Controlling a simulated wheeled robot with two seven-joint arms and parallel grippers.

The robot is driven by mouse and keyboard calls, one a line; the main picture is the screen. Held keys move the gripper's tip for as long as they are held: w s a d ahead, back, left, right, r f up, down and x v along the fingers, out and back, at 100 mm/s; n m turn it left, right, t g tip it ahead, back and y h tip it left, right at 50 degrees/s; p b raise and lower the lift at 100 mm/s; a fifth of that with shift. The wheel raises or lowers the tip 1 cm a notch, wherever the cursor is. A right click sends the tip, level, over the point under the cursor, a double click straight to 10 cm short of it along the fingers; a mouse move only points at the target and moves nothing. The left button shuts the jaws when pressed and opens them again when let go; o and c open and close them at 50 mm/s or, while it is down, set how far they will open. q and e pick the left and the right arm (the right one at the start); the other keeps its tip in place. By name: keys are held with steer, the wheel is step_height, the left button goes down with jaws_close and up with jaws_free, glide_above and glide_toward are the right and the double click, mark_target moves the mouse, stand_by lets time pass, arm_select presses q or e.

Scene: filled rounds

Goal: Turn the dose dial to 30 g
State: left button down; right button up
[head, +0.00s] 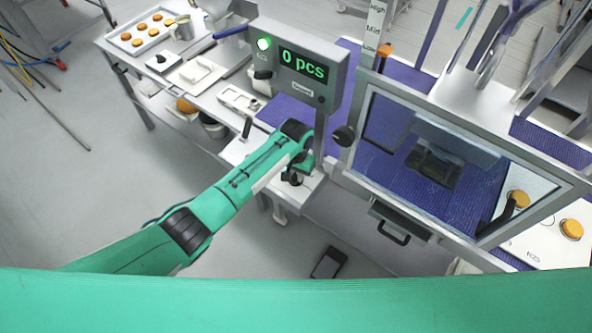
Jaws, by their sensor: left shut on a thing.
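My left arm reaches in from the left, and its gripper (294,172) points down at a pale panel (312,187) at the front of the machine. The gripper is shut on a dark knob-like part there, which looks like the dose dial (292,180). The fingers and wrist cover most of it, and I cannot read any scale or pointer. The display box (313,68) behind shows "0 pcs" in green, with a lit green lamp (264,44). My right gripper is not in view.
A clear-windowed guard (440,165) with a black knob (343,135) stands right of the gripper. A side table holds a tray of orange-brown rounds (147,32). More rounds (571,229) lie at far right. A dark flat object (329,263) lies on the floor.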

mark_target(296, 175)
arm_select(q)
steer(key=n, duration=0.3)
steer(key=shift+n, duration=0.3)
steer(key=shift+w+r+n, duration=0.1)
steer(key=shift+n, duration=0.2)
steer(key=c, duration=1.3)
jaws_free()
step_height(296, 175, up, 14)
steer(key=b, duration=0.4)
